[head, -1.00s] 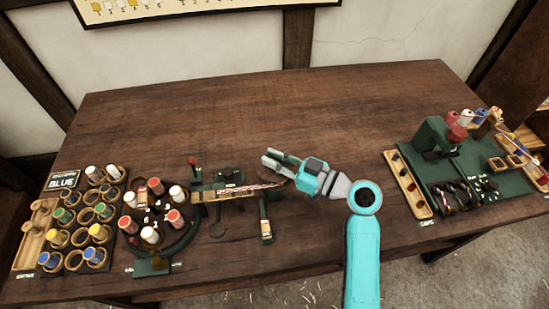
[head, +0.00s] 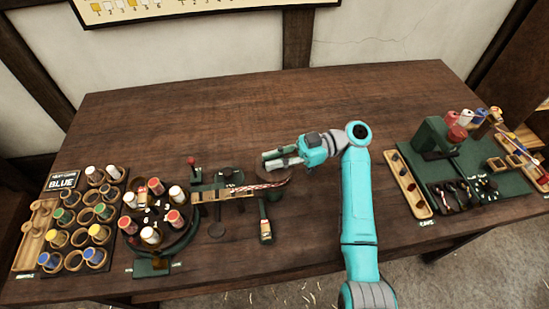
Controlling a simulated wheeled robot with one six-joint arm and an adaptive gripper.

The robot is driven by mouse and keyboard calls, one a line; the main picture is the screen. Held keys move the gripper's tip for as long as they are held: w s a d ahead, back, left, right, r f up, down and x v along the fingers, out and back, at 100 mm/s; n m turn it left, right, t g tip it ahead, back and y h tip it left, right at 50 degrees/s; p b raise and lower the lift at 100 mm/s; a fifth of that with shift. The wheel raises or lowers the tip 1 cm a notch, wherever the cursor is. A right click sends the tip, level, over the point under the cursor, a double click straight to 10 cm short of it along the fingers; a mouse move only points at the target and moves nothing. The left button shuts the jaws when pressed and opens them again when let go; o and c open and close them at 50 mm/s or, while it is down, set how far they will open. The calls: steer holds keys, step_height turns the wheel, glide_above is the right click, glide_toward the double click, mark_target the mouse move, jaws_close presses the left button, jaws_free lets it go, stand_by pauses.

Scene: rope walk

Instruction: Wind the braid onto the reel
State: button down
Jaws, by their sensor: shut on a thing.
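The red and white braid (head: 262,186) runs along the wooden guide of the green braiding stand, right of the ring of bobbins. Its right end meets a brown round reel (head: 272,174). My gripper (head: 267,159) reaches in from the right, fingers pointing left, at the reel's far upper edge. It is shut on what looks like the reel's crank; the fingers hide the exact part held. How much braid lies on the reel is too small to tell.
A round stand with several bobbins (head: 151,214) and a rack of cups (head: 92,222) beside a sign reading BLUE stand at the left. A green station (head: 465,165) and tray fill the right. The table's back is clear.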

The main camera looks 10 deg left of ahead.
steer(key=shift+f+n+g+h, duration=0.2)
steer(key=shift+n+g+h, duration=0.15)
steer(key=shift+g, duration=0.25)
steer(key=c, duration=1.1)
jaws_free()
steer(key=shift+c, duration=0.2)
steer(key=shift+r, duration=0.2)
step_height(320, 180, up, 10)
steer(key=shift+f, duration=0.15)
